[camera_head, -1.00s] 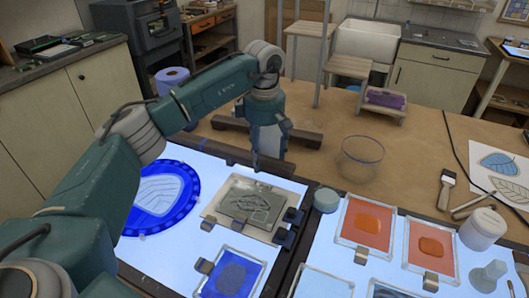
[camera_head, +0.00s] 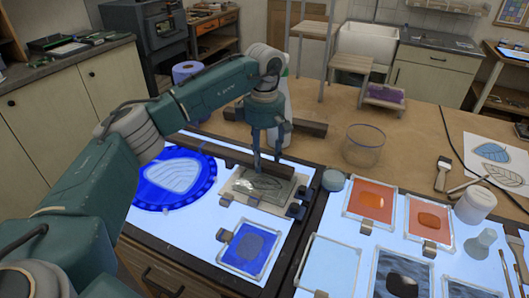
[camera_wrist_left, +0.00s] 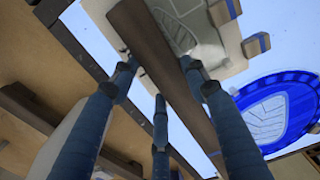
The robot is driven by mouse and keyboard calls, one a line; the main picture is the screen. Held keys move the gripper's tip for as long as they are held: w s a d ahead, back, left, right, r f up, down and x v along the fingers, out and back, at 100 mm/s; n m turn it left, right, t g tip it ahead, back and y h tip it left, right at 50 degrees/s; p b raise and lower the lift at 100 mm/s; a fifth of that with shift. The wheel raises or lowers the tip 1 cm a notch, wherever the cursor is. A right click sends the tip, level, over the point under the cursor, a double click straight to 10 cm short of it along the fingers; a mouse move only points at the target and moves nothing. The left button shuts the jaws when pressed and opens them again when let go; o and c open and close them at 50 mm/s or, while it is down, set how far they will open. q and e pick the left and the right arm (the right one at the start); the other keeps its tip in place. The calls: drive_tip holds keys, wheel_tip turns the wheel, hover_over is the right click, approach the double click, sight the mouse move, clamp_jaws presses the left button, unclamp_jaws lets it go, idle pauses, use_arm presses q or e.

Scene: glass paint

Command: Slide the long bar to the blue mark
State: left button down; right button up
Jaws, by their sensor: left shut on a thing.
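The long bar (camera_head: 215,150) is dark brown wood. In the head view it lies across the back of the lit table, behind the grey leaf plate (camera_head: 257,187). My left gripper (camera_head: 268,168) reaches down to the bar's right part and is shut on it. In the left wrist view the bar (camera_wrist_left: 165,60) runs diagonally between the blue-grey fingers of the gripper (camera_wrist_left: 158,85), over an edge of the plate. I cannot make out a separate blue mark for the bar; the fingers hide part of it. My right gripper is not in view.
A blue round piece (camera_head: 205,185) lies left of the plate. Another dark bar (camera_head: 308,126) lies behind on the brown table. A clear glass bowl (camera_head: 365,147) stands to the right.

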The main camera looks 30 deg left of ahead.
use_arm(q)
drive_tip(key=shift+w+r, duration=0.35)
drive_tip(key=shift+w, duration=0.25)
drive_tip(key=shift+w+f, duration=0.3)
drive_tip(key=shift+w, duration=0.3)
drive_tip(key=c, duration=0.9)
unclamp_jaws()
drive_tip(key=shift+w+f, duration=0.15)
drive_tip(key=shift+w, duration=0.15)
drive_tip(key=shift+c, duration=0.2)
drive_tip(key=shift+o, duration=0.2)
drive_tip(key=shift+s, duration=0.4)
drive_tip(key=shift+r, duration=0.65)
wheel_tip(320, 180, up, 11)
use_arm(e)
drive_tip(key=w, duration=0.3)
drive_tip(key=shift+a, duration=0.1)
use_arm(q)
drive_tip(key=shift+s+a, duration=0.1)
drive_tip(key=shift+s, duration=0.05)
